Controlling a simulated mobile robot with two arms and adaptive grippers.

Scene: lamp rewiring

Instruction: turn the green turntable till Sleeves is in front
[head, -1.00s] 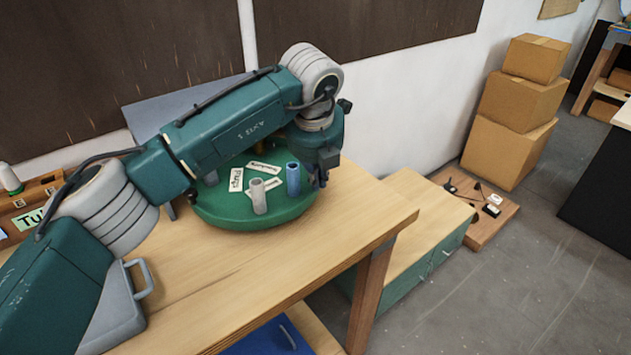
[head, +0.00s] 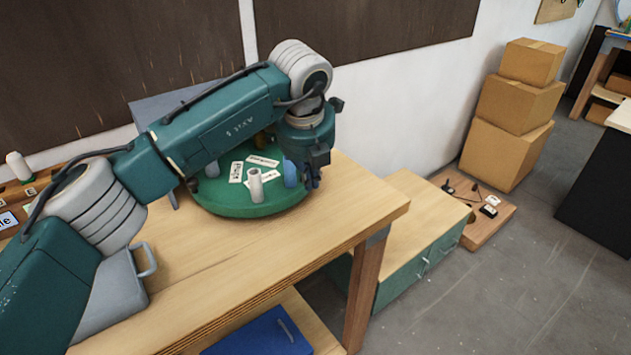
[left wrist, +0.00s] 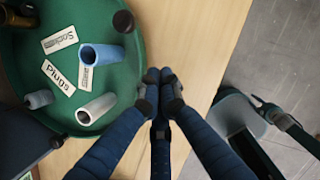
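The green turntable (head: 225,208) stands on the wooden bench. Several cards lie on it; the left wrist view shows a Plugs card (left wrist: 58,77) and a Sockets card (left wrist: 59,40). A third card (left wrist: 84,76) is partly covered by a blue tube (left wrist: 102,54), so I cannot read it. A grey tube (left wrist: 97,108) and a dark cylinder (left wrist: 123,21) also stand there. My left gripper (head: 313,182) is at the turntable's right rim. In the left wrist view its fingertips (left wrist: 158,76) are together just outside the rim; contact is unclear. My right gripper is out of view.
The bench top (head: 250,250) is bare in front of the turntable. A grey case (head: 112,295) stands at left, and a small pale sign (head: 8,220) ends in "le". A lower green cabinet (head: 415,275) and cardboard boxes (head: 510,140) are at right.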

